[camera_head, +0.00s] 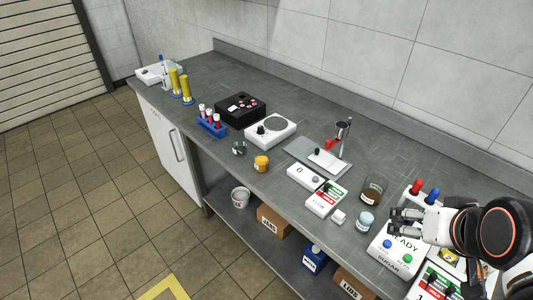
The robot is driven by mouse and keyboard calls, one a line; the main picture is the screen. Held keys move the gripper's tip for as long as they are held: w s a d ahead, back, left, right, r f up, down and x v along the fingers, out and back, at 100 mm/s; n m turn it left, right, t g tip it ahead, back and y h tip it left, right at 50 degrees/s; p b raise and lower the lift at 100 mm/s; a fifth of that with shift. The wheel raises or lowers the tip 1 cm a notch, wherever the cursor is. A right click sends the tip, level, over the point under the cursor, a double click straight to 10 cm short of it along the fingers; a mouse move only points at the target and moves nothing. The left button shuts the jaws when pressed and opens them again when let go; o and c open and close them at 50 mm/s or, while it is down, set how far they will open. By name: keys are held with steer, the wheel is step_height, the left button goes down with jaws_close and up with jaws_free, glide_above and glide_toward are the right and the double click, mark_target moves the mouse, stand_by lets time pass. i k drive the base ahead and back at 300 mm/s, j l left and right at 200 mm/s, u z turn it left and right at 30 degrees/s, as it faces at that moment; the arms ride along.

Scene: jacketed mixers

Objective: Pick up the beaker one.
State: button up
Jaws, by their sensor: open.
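A glass beaker (374,190) with dark brown contents stands upright on the grey bench at the right. A smaller glass vessel (239,148) with dark contents stands near the front edge, left of the middle. I cannot tell from any label which one is beaker one. My gripper (394,222) is at the right, open and empty, over the white control box marked READY. It is apart from the brown-filled beaker, to its right and nearer the front. The arm hides part of the bench's right end.
Boxes sit on the lower shelf. Open floor lies left.

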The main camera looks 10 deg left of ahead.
mark_target(261, 158)
steer(key=j+z, duration=0.2)
steer(key=j, duration=0.25)
steer(key=j+z, duration=0.25)
steer(key=j, duration=0.15)
steer(key=k+j+z, duration=0.2)
steer(key=j, duration=0.2)
steer(key=k+j+z, duration=0.1)
steer(key=j+z, duration=0.15)
steer(key=j, duration=0.15)
